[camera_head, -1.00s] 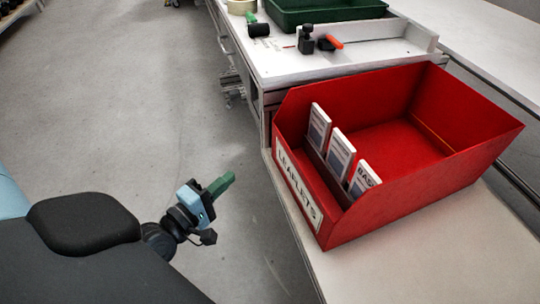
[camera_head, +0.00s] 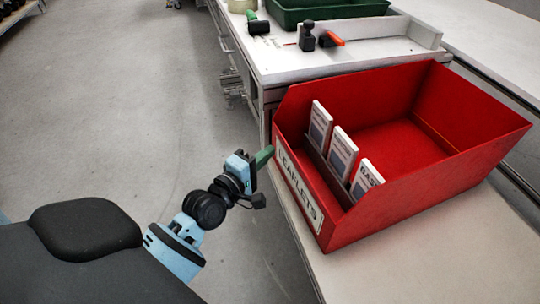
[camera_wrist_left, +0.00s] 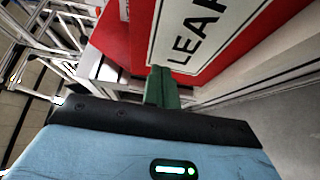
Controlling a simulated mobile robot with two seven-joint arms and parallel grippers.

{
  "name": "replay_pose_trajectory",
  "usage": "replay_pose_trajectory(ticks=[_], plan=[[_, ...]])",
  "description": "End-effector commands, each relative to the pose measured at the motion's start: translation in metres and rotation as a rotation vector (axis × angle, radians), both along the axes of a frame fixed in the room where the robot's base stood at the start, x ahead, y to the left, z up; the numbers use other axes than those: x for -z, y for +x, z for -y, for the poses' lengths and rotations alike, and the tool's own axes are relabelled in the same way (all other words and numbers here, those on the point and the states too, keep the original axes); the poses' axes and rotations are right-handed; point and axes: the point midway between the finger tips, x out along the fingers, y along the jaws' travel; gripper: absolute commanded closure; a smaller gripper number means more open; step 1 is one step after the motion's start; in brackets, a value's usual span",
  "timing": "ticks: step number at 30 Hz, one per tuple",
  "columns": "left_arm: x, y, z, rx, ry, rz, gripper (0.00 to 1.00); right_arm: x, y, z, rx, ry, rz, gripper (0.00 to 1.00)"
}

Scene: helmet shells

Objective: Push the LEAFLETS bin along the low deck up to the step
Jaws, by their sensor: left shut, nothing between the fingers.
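The red LEAFLETS bin (camera_head: 405,210) sits on the low white deck (camera_head: 350,279), its far side close to the step (camera_head: 268,104) up to the higher bench. Its white label (camera_head: 299,190) faces left, and several white leaflets (camera_head: 342,155) stand inside behind that wall. My left gripper (camera_head: 264,156) is shut and empty, its green fingers at the label wall near the bin's upper left corner. In the left wrist view the fingers (camera_wrist_left: 161,88) overlap the label's lower edge; I cannot tell whether they touch. My right gripper is not in view.
On the higher bench stand a green tray (camera_head: 330,12), a black clamp-like item (camera_head: 307,38), an orange-handled tool (camera_head: 331,40) and a tape roll (camera_head: 241,5). Open grey floor (camera_head: 120,110) lies left of the deck.

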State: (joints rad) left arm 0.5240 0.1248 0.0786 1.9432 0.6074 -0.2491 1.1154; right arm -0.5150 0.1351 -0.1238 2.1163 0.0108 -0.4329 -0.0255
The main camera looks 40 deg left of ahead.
Motion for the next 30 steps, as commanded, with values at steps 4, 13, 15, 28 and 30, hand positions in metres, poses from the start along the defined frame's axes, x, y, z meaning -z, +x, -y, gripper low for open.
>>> replay_pose_trajectory(ticks=[4,13,15,28,30], plan=[[0.0,0.006,0.007,0.0,-0.001,0.0,1.0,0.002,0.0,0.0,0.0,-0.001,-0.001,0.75],[0.0,0.007,0.008,0.0,0.001,-0.001,1.0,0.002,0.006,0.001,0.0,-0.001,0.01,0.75],[0.0,0.007,0.008,0.0,0.001,-0.001,1.0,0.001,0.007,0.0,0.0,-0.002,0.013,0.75],[-0.001,0.02,0.025,0.001,0.001,0.001,1.0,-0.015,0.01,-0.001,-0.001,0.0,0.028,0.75],[-0.001,0.02,0.025,0.001,0.001,0.001,1.0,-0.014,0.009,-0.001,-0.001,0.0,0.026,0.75]])
